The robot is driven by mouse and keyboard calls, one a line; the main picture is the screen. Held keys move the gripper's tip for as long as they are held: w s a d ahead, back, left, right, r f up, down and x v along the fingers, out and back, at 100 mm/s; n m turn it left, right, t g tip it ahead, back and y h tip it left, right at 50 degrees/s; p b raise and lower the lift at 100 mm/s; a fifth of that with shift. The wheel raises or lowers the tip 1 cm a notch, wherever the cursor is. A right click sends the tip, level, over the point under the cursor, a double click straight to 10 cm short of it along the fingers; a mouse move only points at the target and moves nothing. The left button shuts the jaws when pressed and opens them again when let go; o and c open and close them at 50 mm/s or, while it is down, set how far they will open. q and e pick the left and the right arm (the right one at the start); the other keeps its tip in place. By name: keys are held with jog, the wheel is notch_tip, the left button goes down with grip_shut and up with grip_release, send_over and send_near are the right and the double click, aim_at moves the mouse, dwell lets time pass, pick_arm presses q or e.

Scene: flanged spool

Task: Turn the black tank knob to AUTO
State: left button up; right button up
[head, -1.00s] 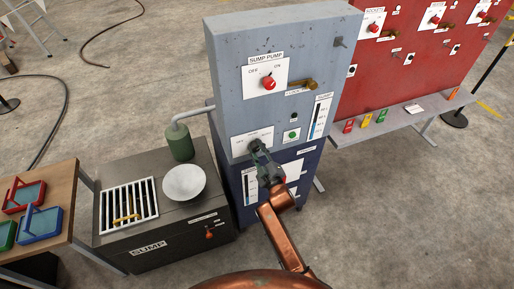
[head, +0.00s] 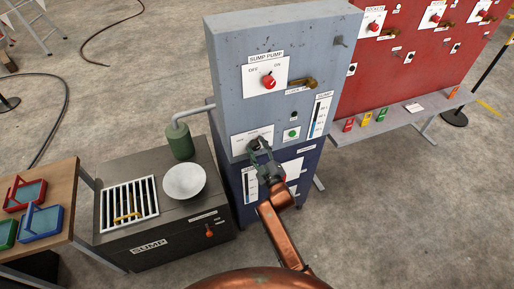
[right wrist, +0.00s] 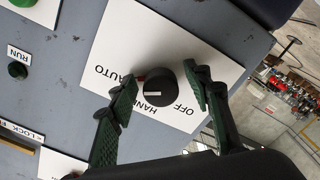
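The black tank knob (right wrist: 158,90) sits on a white plate (right wrist: 122,42) marked AUTO, HAND and OFF in the right wrist view. A white line shows on its face; I cannot tell for sure which word it points to. My right gripper (right wrist: 160,86) is open, with one green-padded finger on each side of the knob. Visible gaps separate the fingers from the knob. In the head view my right gripper (head: 258,148) is at the lower front of the grey cabinet (head: 228,85) and hides the knob.
The red SUMP PUMP knob (head: 268,82) and a brass lever (head: 303,83) are higher on the cabinet. A green button (head: 292,134) is right of my gripper. The sump box (head: 150,245), with a white bowl (head: 184,182), stands at left.

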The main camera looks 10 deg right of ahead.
jog(key=s+d, duration=0.2)
jog(key=s, duration=0.9)
jog(key=shift+s, duration=0.4)
jog(key=shift+d, duration=0.1)
